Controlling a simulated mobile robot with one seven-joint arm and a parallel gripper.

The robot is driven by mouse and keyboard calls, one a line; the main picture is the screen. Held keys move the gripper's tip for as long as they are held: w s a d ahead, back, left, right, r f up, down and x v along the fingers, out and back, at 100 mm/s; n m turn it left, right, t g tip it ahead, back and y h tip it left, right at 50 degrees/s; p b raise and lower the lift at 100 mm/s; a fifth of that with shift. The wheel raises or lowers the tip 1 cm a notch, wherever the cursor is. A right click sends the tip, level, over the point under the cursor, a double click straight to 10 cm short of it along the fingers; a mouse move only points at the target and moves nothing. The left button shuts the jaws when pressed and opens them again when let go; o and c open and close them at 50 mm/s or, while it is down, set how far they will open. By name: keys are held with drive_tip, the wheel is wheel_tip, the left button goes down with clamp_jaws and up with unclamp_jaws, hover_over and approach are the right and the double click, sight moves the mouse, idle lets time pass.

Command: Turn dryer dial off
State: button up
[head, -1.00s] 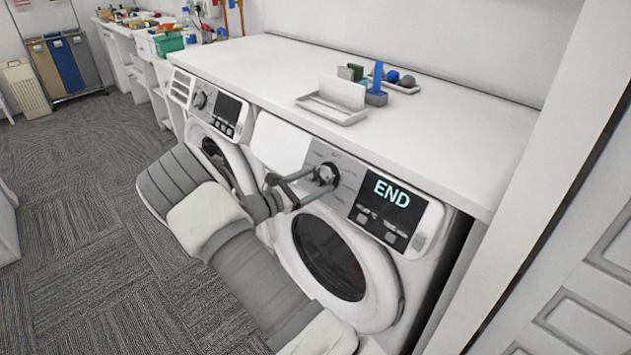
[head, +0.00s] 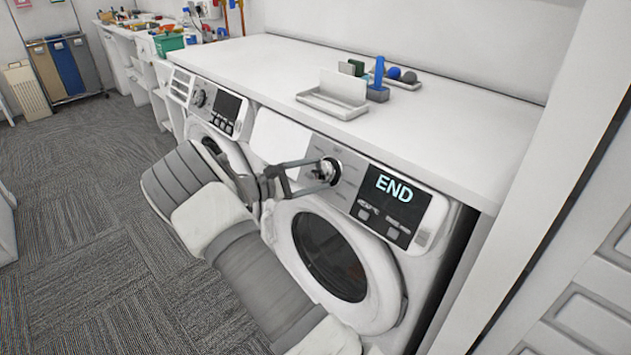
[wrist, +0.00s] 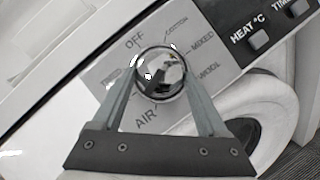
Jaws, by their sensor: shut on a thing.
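The dryer (head: 376,290) is the nearer white front-loading machine, its display (head: 393,203) lit with "END". Its round chrome dial (wrist: 160,66) has OFF at the upper left, COTTON, MIXED and WOOL to the right and AIR below. Another label at the left is partly covered by a finger. A dark mark shows on the dial's lower part, but reflections make its pointing direction unclear. My gripper (wrist: 160,88) is shut on the dial, one finger on each side. In the head view my gripper (head: 325,174) reaches the dial from the left.
A second machine (head: 222,112) stands to the left. The white countertop (head: 260,70) overhangs both machines and carries a tray (head: 333,106) and small items. The dryer's round door (head: 330,256) is closed below the dial. A white panelled door (head: 575,270) is at the right. Carpet at left is clear.

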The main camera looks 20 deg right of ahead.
drive_tip(key=m+g, duration=0.1)
drive_tip(key=m, duration=0.1)
drive_tip(key=m+g+y+b, duration=0.1)
drive_tip(key=m, duration=0.1)
drive_tip(key=m+b, duration=0.1)
drive_tip(key=m, duration=0.1)
drive_tip(key=shift+w+r+m+g+y, duration=0.2)
drive_tip(key=shift+w+m+g+y, duration=0.1)
drive_tip(key=shift+g+y, duration=0.1)
drive_tip(key=m+y, duration=0.1)
drive_tip(key=m, duration=0.2)
drive_tip(key=m+y+b, duration=0.1)
drive_tip(key=m, duration=0.1)
drive_tip(key=shift+w+d+r+g+y, duration=0.1)
drive_tip(key=shift+d+r+g+y, duration=0.05)
drive_tip(key=shift+r+g+y, duration=0.2)
drive_tip(key=m, duration=0.1)
drive_tip(key=m+y, duration=0.1)
drive_tip(key=m, duration=0.1)
drive_tip(key=m+y+b, duration=0.1)
drive_tip(key=m, duration=0.1)
drive_tip(key=shift+d+r+y, duration=0.2)
drive_tip(key=shift+r+y, duration=0.05)
drive_tip(key=m+b, duration=0.1)
drive_tip(key=m+t+y, duration=0.1)
drive_tip(key=m, duration=0.1)
drive_tip(key=m+t+b, duration=0.1)
drive_tip(key=shift+s+d+r+m+y+b, duration=0.2)
drive_tip(key=shift+s+r+m+y+b, duration=0.1)
drive_tip(key=shift+y, duration=0.1)
